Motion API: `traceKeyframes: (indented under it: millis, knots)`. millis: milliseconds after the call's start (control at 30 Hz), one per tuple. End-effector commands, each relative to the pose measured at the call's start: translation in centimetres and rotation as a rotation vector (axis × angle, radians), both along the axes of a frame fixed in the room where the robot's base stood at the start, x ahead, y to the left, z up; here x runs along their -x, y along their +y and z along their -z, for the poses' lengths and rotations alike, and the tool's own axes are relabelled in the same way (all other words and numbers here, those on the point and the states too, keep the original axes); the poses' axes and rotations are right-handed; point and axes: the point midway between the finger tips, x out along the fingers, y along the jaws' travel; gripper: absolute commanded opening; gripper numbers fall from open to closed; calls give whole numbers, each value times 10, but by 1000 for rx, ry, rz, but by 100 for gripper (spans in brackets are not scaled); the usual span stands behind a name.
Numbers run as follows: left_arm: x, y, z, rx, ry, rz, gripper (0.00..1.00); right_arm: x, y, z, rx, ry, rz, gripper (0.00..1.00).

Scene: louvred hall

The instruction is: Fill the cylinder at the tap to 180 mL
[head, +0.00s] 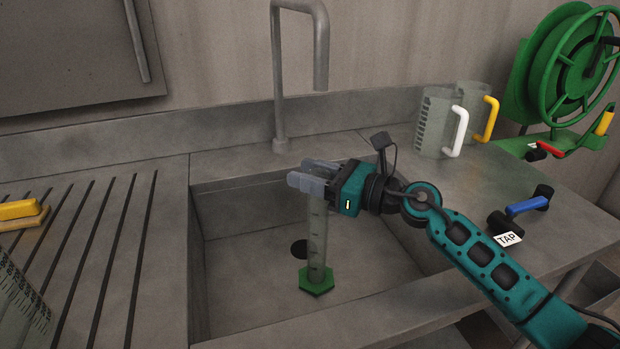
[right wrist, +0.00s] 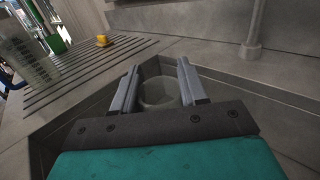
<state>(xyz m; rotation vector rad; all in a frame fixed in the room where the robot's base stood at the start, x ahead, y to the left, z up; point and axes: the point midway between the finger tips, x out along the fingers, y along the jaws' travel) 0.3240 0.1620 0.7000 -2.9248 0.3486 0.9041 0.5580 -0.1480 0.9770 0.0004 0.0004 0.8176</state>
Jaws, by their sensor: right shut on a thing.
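The clear measuring cylinder (head: 317,243) with a green hexagonal foot (head: 317,281) is upright in the sink basin (head: 240,262). My right gripper (head: 307,178) is shut on its upper part. In the right wrist view the cylinder's round mouth (right wrist: 158,93) shows between the two fingers (right wrist: 157,88). I cannot tell whether the foot touches the basin floor or whether there is water inside. The tap spout (head: 322,70) is above the cylinder, with no stream showing. A blue handle (head: 527,205) with a TAP label (head: 508,239) is on the right counter. My left gripper is not in view.
Two jugs, one with a white handle (head: 457,132) and one with a yellow handle (head: 489,118), stand at the back right. A green hose reel (head: 545,75) with a red handle (head: 551,150) is beyond. A yellow brush (head: 20,210) lies on the ribbed drainer (head: 110,240).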

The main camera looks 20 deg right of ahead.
Motion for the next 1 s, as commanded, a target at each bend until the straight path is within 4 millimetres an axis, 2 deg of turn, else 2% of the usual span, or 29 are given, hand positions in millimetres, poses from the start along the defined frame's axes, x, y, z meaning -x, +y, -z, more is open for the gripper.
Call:
traceKeyframes:
  millis: [267,300,533,867,1000]
  knots:
    - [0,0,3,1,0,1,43,0,0,3,0,0,0,0]
    - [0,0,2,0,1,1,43,0,0,2,0,0,0,45]
    - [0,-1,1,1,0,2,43,0,0,1,1,1,0,68]
    - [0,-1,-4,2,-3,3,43,0,0,-3,0,0,0,68]
    - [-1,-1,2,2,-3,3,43,14,-15,2,3,3,2,68]
